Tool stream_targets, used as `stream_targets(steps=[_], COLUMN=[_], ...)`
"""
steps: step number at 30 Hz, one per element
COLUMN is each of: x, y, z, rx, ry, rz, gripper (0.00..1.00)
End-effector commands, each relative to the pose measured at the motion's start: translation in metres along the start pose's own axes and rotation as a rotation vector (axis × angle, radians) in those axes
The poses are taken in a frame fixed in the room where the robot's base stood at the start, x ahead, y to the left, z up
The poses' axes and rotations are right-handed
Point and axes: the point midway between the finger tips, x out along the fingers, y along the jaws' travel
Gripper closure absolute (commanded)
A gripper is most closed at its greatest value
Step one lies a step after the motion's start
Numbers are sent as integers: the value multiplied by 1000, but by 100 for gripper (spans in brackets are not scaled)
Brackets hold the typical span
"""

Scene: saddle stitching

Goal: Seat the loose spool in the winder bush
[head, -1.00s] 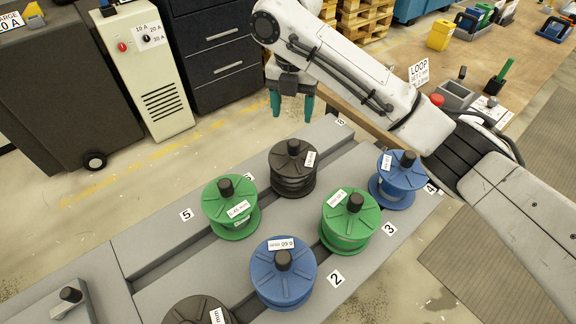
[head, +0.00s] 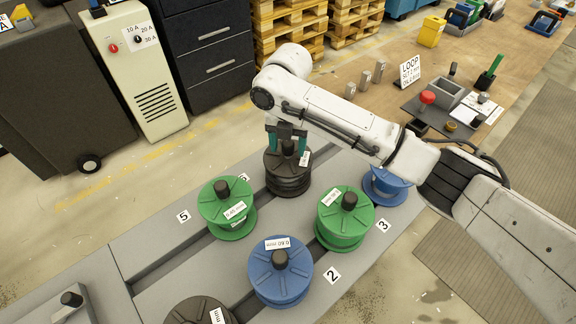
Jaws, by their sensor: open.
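Several spools stand on a grey stepped bench (head: 160,240). My gripper (head: 287,147) is open, pointing down, with its teal fingers on either side of the dark knob of a black spool (head: 288,180) in the back row; whether they touch it is unclear. A green spool (head: 228,208) stands by label 5. Another green spool (head: 345,219) stands near label 3. A blue spool (head: 280,276) stands near label 2. A second blue spool (head: 384,190) is partly behind my arm. Another black spool (head: 195,315) is cut off below. I cannot tell which spool is loose, or identify the winder bush.
A wooden table (head: 470,70) at the back right holds a LOOP sign (head: 410,70), a red button (head: 427,97) and grey bins. A grey handle (head: 70,300) is on the bench's left part. A cream cabinet (head: 145,75) and dark drawers (head: 210,50) stand behind.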

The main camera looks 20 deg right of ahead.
Motion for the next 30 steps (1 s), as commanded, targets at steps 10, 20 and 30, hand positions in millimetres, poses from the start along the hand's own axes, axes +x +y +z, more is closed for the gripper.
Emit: stream_targets(steps=[10,20,30], x=[2,2,2], y=[0,0,0], z=[0,0,0], rx=[0,0,0], ry=[0,0,0], rz=[0,0,0], gripper=[46,78,100])
